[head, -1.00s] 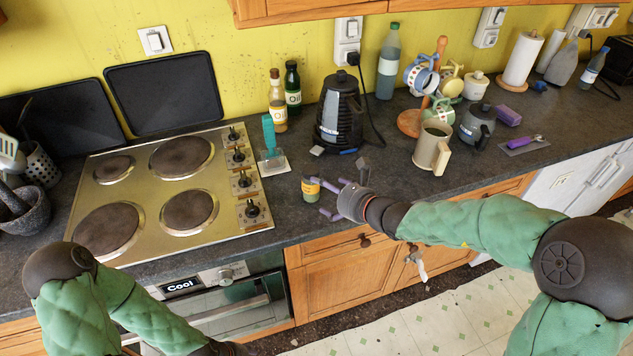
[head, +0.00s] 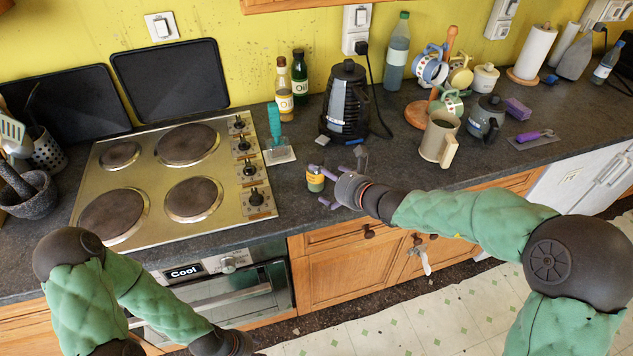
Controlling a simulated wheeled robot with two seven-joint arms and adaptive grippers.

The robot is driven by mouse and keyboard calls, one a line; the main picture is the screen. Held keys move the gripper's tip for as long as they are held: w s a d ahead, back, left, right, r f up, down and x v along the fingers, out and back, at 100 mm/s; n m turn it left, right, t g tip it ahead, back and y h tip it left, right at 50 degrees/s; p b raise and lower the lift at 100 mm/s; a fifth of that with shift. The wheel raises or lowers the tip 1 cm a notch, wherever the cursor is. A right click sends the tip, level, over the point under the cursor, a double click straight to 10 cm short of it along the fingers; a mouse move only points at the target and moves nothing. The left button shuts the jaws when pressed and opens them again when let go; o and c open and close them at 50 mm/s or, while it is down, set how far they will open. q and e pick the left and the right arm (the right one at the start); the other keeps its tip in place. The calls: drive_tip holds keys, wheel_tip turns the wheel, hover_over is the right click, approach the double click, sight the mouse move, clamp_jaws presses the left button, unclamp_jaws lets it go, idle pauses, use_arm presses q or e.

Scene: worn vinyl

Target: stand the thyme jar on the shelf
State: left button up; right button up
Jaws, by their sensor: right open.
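A small jar with a yellow-orange band and a dark top (head: 314,180) stands upright on the dark worktop near its front edge; its label is too small to read. It is the likely thyme jar. My right gripper (head: 322,187) is open beside it, coming from the right. Its purple fingers lie around the jar's right side, and I cannot tell whether they touch it. My left forearm is low at the left, and its gripper is outside the view. A wooden edge (head: 300,4) shows at the top; I cannot tell whether it is the shelf.
The hob (head: 150,215) is to the left. A beige jug (head: 438,138) and mug tree (head: 415,112) are to the right. The worktop just left of the jar is clear.

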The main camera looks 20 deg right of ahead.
sight(318, 165)
drive_tip(key=b+x, duration=0.1)
drive_tip(key=x, duration=0.3)
drive_tip(key=shift+w+f+b, duration=0.25)
drive_tip(key=shift+f+b, duration=0.05)
drive_tip(key=shift+b, duration=0.1)
drive_tip(key=shift+w+a+f, duration=0.1)
drive_tip(key=shift+w+a, duration=0.05)
drive_tip(key=shift+w, duration=0.3)
drive_tip(key=c, duration=1.5)
drive_tip(key=shift+o, duration=0.2)
drive_tip(key=shift+r, duration=0.8)
wheel_tip(318, 165, up, 2)
drive_tip(key=shift+s+r+p, duration=0.15)
drive_tip(key=shift+r+p, duration=0.1)
drive_tip(key=shift+p, duration=0.5)
drive_tip(key=s+a+r+p, duration=0.3)
drive_tip(key=s+r, duration=0.6)
drive_tip(key=s, duration=0.4)
drive_tip(key=shift+a, duration=0.5)
